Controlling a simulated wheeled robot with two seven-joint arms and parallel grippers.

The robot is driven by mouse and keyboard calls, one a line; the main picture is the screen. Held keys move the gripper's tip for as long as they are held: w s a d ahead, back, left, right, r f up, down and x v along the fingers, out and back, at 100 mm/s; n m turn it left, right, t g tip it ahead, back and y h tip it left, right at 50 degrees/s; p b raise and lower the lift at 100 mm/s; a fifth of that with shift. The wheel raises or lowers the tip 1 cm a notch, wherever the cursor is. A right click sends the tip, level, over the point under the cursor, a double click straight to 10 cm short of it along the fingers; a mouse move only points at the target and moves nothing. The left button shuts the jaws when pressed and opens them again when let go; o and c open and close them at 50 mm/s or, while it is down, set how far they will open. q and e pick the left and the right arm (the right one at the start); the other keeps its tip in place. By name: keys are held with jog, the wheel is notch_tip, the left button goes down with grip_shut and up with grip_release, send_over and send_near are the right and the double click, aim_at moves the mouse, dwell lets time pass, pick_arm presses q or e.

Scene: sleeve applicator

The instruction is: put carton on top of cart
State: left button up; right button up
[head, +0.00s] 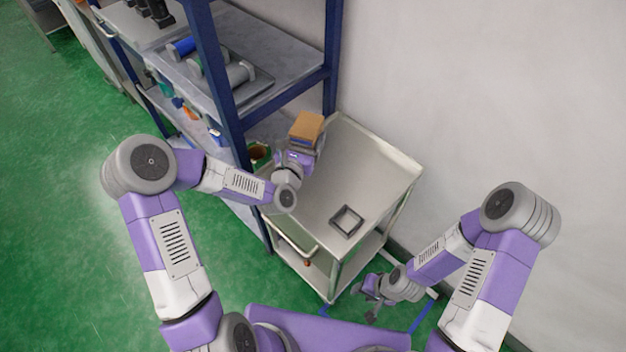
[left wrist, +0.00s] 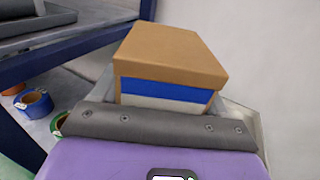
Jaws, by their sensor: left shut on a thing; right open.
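A brown carton (head: 306,127) with a blue and white band is held by my left gripper (head: 300,150) near the far left end of the cart's top. In the left wrist view the carton (left wrist: 170,58) sits just beyond the dark gripper edge (left wrist: 160,125); the fingertips are mostly hidden. The grey metal cart (head: 365,170) stands against the wall, with a flat top and a shelf below. Whether the carton touches the cart top cannot be told. My right gripper (head: 371,300) is open and empty, low beside the cart's front right.
A blue-framed shelf (head: 228,100) with tools and rolls stands left of the cart, close to my left arm. A small dark square frame (head: 346,221) lies on the cart's near end. The middle of the cart top is clear. A tape roll (left wrist: 35,102) sits on the shelf.

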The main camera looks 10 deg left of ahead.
pick_arm(q)
jog(key=shift+w+d+f+h+b, duration=0.1)
jog(key=shift+d+f+h+b, duration=0.15)
jog(key=shift+f, duration=0.25)
jog(key=shift+d+f+h+b, duration=0.1)
jog(key=shift+f+h+b, duration=0.1)
jog(key=shift+f, duration=0.3)
jog(key=shift+w+d+f+b, duration=0.15)
jog(key=shift+d+f+b, duration=0.05)
jog(key=shift+f+b, duration=0.1)
jog(key=shift+w+d+f+b, duration=0.1)
jog(key=shift+f+b, duration=0.6)
jog(key=shift+f, duration=1.8)
jog(key=shift+w+d+f+b, duration=0.1)
jog(key=shift+f+b, duration=0.55)
jog(key=shift+f, duration=1.85)
pick_arm(e)
notch_tip(320, 180, down, 5)
jog(key=shift+s+f, duration=0.1)
jog(key=shift+f, duration=0.05)
jog(key=shift+f, duration=0.1)
pick_arm(q)
jog(key=shift+f, duration=0.2)
jog(key=o, duration=1.3)
jog(key=shift+c, duration=0.2)
